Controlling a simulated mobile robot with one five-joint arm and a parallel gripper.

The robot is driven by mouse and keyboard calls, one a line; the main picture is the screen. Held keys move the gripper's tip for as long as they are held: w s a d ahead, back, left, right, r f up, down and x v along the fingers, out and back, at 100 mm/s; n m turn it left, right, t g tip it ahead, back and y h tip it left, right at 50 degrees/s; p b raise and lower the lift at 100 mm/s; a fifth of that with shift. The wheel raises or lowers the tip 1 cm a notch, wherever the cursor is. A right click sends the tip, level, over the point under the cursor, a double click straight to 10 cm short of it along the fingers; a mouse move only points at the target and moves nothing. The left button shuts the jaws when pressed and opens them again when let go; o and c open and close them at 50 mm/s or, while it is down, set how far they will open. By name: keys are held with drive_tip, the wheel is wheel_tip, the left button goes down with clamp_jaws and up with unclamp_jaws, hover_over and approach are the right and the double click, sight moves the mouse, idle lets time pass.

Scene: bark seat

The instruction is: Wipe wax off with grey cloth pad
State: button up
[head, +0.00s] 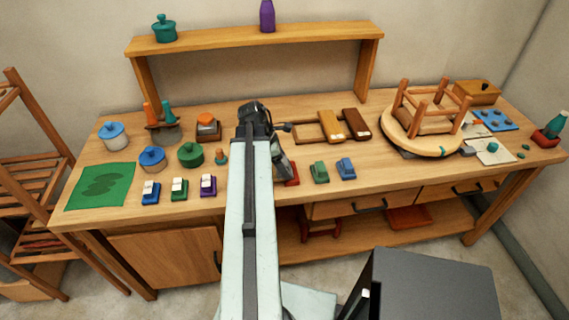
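An upturned wooden stool (425,122) with its legs up rests on the right of the workbench; its round seat (398,137) is underneath. A small teal spot (442,149) shows near the seat's front edge; I cannot tell if it is wax. My arm reaches over the middle of the bench. My gripper (284,168) points down close to a red block (293,174), partly hidden by my arm. Its fingers are too small and dark to tell whether they are open or hold anything. I cannot pick out a grey cloth pad for certain.
Green (320,172) and blue (346,168) blocks stand right of my gripper. White-topped blocks (179,189), lidded pots (190,154) and a green mat (100,187) lie left. Wooden-backed brushes (355,124) lie behind. A raised shelf (255,37) spans the back.

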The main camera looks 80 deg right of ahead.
sight(274, 172)
drive_tip(key=shift+o, duration=0.2)
drive_tip(key=shift+w+a+f, duration=0.1)
drive_tip(key=shift+w+a, duration=0.3)
drive_tip(key=shift+w, duration=0.35)
drive_tip(key=shift+w+a, duration=0.35)
drive_tip(key=shift+w, duration=0.4)
drive_tip(key=shift+w+a+r, duration=0.1)
drive_tip(key=shift+w+a, duration=0.35)
drive_tip(key=shift+w, duration=0.65)
drive_tip(key=shift+w+a+r, duration=0.1)
drive_tip(key=shift+w+a, duration=0.4)
drive_tip(key=shift+w, duration=0.65)
drive_tip(key=shift+w+a, duration=0.45)
drive_tip(key=shift+w, duration=0.65)
drive_tip(key=shift+c, duration=0.2)
drive_tip(key=shift+w+a+f, duration=0.1)
drive_tip(key=shift+w+a, duration=0.35)
drive_tip(key=shift+w, duration=0.45)
drive_tip(key=shift+w+a+f, duration=0.1)
drive_tip(key=shift+w+a, duration=0.3)
drive_tip(key=shift+w, duration=0.45)
drive_tip(key=shift+r, duration=0.1)
wheel_tip(274, 172, up, 6)
drive_tip(key=p, duration=0.6)
wheel_tip(274, 172, up, 3)
drive_tip(key=p, duration=0.3)
